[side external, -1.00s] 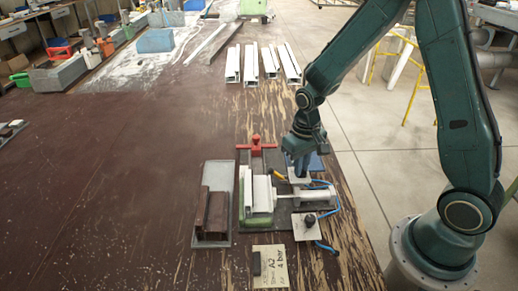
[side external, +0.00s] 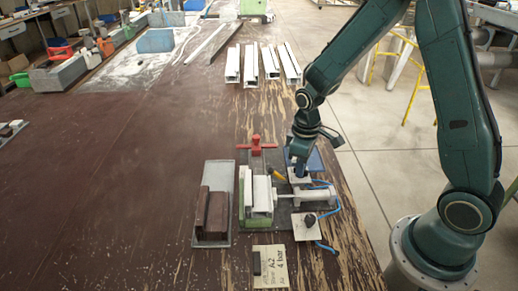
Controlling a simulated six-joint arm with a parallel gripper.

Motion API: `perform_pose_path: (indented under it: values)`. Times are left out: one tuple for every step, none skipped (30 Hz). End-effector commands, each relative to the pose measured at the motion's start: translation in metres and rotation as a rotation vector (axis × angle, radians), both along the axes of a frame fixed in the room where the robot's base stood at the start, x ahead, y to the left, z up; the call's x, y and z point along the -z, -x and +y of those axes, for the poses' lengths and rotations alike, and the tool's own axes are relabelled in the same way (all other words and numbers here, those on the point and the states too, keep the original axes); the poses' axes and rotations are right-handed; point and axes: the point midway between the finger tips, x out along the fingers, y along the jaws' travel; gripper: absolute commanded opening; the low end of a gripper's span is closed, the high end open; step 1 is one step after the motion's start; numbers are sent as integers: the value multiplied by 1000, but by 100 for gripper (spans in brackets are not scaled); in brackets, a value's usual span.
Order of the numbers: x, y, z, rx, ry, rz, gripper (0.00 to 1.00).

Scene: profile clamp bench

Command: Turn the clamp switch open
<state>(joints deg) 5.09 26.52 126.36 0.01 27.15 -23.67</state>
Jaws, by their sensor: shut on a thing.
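The clamp (side external: 257,197) has green jaws, a white profile between them, a grey cylinder on the right and a red T-shaped handle (side external: 256,146) at its back. My gripper (side external: 301,174) points down at the small white plate (side external: 299,181) behind the cylinder. It is shut on the clamp switch there, and its fingers hide the knob, so the knob's angle cannot be told. A second white plate with a black knob (side external: 310,220) sits in front of the cylinder, apart from my gripper.
A grey tray (side external: 215,239) with a dark brown block (side external: 212,213) lies left of the clamp. Blue hoses (side external: 336,200) run along the right side. A label card (side external: 270,266) lies in front. White profiles (side external: 262,62) lie at the back.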

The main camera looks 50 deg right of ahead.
Motion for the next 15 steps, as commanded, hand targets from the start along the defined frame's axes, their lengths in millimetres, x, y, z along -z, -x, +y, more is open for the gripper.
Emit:
perform_pose_path:
  values:
    - [-1,-1,0,-45,0,-2,0]
    - [-1,-1,0,-73,0,-2,0]
    - [-1,-1,0,-111,0,-2,0]
    - [-1,-1,0,-138,0,-2,0]
    - [-1,-1,0,-165,0,-2,0]
    - [-1,-1,0,-200,0,-2,0]
    - [-1,-1,0,-225,0,-2,0]
    - [-1,-1,0,-249,0,-2,0]
    - [-1,-1,0,-280,0,-2,0]
    - [-1,-1,0,-302,0,-2,0]
    - [-1,-1,0,-322,0,-2,0]
    - [-1,-1,0,-347,0,-2,0]
    - [-1,-1,0,-365,0,-2,0]
    - [-1,-1,0,-381,0,-2,0]
    - [-1,-1,0,-400,0,-2,0]
